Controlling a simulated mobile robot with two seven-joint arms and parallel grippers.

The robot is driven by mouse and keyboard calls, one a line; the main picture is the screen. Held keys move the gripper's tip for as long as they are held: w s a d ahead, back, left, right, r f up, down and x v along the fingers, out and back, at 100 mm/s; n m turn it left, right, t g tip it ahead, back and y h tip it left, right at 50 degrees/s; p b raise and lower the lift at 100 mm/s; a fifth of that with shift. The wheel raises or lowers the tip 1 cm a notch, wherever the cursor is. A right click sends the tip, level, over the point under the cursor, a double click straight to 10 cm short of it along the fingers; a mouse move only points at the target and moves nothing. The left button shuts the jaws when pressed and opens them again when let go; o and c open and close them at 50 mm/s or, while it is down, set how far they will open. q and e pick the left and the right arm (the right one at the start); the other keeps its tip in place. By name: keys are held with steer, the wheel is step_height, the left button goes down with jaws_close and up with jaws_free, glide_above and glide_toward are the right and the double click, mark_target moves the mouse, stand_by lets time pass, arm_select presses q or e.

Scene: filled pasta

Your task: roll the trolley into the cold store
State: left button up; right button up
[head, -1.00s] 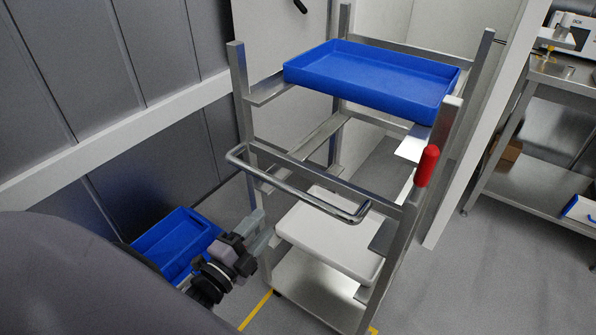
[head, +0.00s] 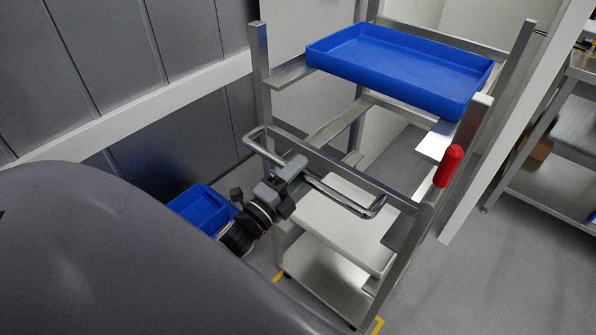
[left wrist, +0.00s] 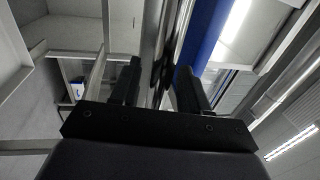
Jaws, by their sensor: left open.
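The trolley (head: 259,60) is a metal rack on the floor, in front of an opening in the wall. Its bent tubular push handle (head: 345,199) faces me. A blue tray (head: 400,68) lies on its upper rails and a white tray (head: 345,228) sits lower down. A red grip (head: 449,166) is on its right front post. My right gripper is out of view.
Another blue tray (head: 203,207) lies low beside the grey panelled wall, left of the trolley. A steel table (head: 560,187) stands at the right. Yellow floor marks (head: 377,326) show near the trolley's base. Grey floor is free at the lower right.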

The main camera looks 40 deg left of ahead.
arm_select(q)
steer(key=shift+c, duration=0.3)
jaws_close()
steer(key=shift+w, duration=0.15)
